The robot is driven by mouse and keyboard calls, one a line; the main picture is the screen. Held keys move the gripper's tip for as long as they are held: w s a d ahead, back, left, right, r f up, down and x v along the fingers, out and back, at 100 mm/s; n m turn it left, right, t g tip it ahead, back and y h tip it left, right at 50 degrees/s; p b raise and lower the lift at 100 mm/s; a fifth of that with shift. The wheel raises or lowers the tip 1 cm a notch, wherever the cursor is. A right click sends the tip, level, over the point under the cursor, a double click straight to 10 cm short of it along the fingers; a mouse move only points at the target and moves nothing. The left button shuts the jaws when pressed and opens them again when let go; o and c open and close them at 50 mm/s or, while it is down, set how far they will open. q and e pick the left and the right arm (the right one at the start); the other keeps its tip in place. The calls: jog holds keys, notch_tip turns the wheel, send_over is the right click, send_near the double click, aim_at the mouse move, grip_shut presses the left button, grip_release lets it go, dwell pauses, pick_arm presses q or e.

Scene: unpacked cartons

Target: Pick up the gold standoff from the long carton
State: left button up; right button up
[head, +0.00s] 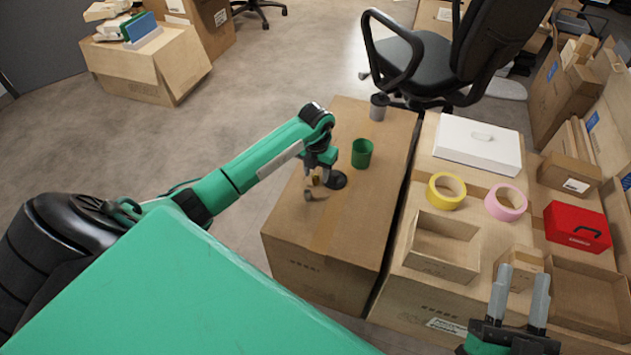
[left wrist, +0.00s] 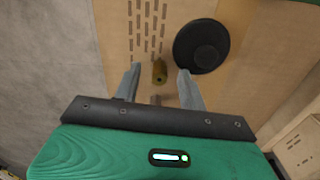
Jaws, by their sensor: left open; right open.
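The gold standoff (left wrist: 159,71) is small and stands on the long carton (head: 285,262). In the left wrist view it lies between the fingertips of my left gripper (left wrist: 158,80), with a gap on each side. In the head view the standoff (head: 316,178) shows small beside my left gripper (head: 316,187), which is low over the carton top. My left gripper is open and empty. How far its tips are above the carton is hard to tell. My right gripper (head: 522,277) is open and empty over the cartons at the lower right.
A black round disc (left wrist: 203,46) lies close to the right finger in the left wrist view. A green cup (head: 362,154) and a grey cup (head: 379,107) stand farther back. Tape rolls (head: 446,191), a white box (head: 478,145) and a red case (head: 577,227) sit on the right.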

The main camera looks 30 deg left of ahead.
pick_arm(q)
jog(key=shift+f, duration=0.35)
grip_shut()
pick_arm(e)
jog(key=shift+d+r+t, duration=0.15)
jog(key=shift+r+t, duration=0.25)
jog(key=shift+r, duration=0.05)
pick_arm(q)
jog(key=shift+r, duration=0.1)
